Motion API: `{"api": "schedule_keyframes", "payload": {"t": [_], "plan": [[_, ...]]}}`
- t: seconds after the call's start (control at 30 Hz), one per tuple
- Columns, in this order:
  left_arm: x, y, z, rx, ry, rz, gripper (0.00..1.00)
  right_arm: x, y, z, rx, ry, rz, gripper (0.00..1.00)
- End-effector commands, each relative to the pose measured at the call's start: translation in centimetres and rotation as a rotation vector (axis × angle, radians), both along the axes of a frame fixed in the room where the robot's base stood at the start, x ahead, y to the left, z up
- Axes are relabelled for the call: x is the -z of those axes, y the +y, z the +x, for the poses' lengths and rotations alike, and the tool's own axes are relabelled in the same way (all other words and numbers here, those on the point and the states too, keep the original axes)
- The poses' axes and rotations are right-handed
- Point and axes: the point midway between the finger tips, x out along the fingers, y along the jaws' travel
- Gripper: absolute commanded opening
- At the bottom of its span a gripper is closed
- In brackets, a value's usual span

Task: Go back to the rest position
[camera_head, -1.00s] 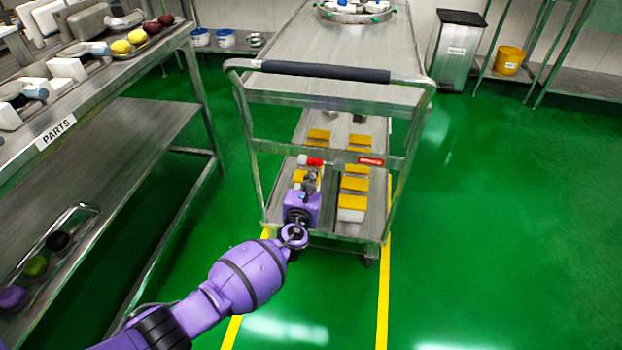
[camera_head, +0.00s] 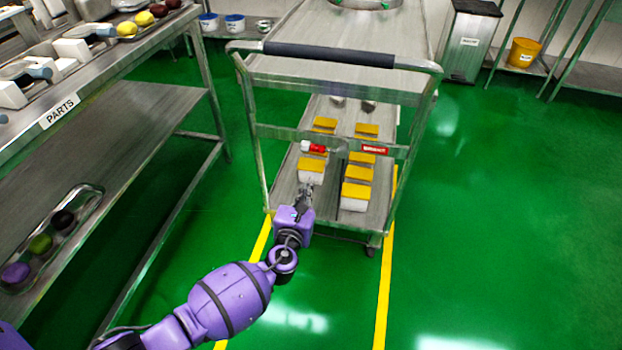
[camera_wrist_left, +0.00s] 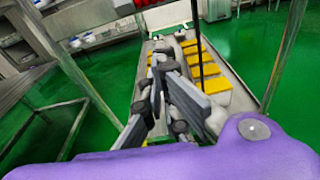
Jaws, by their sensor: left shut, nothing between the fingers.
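My left gripper (camera_head: 304,190) is in front of the metal cart's near end, by its lower shelf. It is shut with nothing in it, and it also shows in the left wrist view (camera_wrist_left: 159,62). The lower shelf (camera_head: 325,185) bears several white boxes with yellow tops in two rows. The nearest box of the left row (camera_head: 311,170) is just beyond the fingertips in the head view. A red and white part (camera_head: 313,147) is on the cart's cross bar. My right gripper is not in view.
A metal parts table (camera_head: 120,97) stands at the left, with a tray (camera_head: 97,190) of coloured round pieces on its lower shelf. The cart's dark handle (camera_head: 328,54) spans its near end. A bin (camera_head: 470,42) and a yellow bucket (camera_head: 523,52) stand at the back right. The green floor at right is clear.

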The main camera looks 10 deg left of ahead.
Motion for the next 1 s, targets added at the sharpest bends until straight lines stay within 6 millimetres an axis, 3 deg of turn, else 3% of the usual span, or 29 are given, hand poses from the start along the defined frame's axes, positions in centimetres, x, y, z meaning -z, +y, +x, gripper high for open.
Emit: {"api": "schedule_keyframes", "payload": {"t": [0.2,0.77,0.87,1.0], "plan": [[-0.2,0.0,-1.3,-0.001,0.0,0.001,0.0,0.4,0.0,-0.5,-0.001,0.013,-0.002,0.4],[-0.1,0.0,-1.3,-0.003,0.001,-0.018,0.0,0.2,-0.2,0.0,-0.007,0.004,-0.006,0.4],[0.1,-0.1,-1.3,-0.013,0.008,-0.109,0.0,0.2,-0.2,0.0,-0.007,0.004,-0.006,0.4],[-0.8,-1.3,-1.2,-0.045,0.038,-0.443,0.0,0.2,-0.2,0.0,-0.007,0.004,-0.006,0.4]]}}
